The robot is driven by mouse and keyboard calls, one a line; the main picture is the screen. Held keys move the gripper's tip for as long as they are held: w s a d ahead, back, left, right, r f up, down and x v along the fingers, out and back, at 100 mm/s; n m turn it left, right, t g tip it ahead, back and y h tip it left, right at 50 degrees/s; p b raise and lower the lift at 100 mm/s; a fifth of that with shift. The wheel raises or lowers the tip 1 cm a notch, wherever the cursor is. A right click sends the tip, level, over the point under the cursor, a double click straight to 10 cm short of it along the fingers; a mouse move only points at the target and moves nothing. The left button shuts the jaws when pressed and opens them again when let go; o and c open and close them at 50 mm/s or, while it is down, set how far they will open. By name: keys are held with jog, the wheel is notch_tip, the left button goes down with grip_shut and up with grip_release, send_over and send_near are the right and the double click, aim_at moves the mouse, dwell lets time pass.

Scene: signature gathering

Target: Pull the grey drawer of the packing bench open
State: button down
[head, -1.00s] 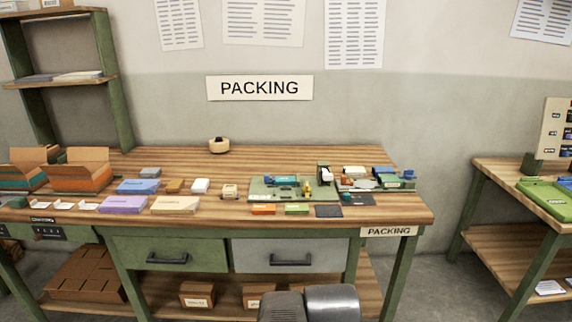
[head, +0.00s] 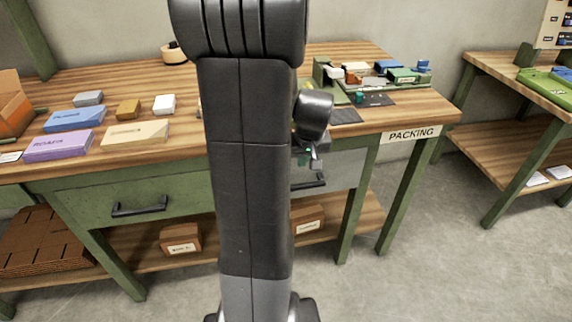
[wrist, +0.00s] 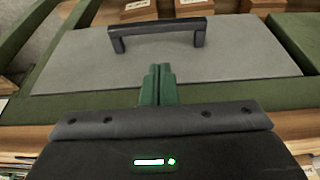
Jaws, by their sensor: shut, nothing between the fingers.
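The grey drawer (head: 338,172) of the packing bench (head: 385,118) looks shut. In the head view my arm hides its left part. Its dark bar handle (head: 312,183) shows partly beside the arm. In the wrist view the grey drawer front (wrist: 235,55) fills the upper middle, with the handle (wrist: 158,29) near the top edge. My gripper (wrist: 158,68) is shut and empty, its green fingers together over the drawer front. The fingertips are apart from the handle, which lies beyond them in the picture. In the head view the gripper (head: 313,160) is small and partly hidden.
A green drawer (head: 135,195) is left of the grey one. Boxes (head: 180,240) stand on the lower shelf. Cartons and trays (head: 375,75) crowd the benchtop. Floor (head: 430,255) is clear to the right, before another bench (head: 510,100).

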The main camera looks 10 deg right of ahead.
jog(key=b+x, duration=0.1)
jog(key=x, duration=0.8)
jog(key=shift+f, duration=0.35)
jog(key=shift+d, duration=0.1)
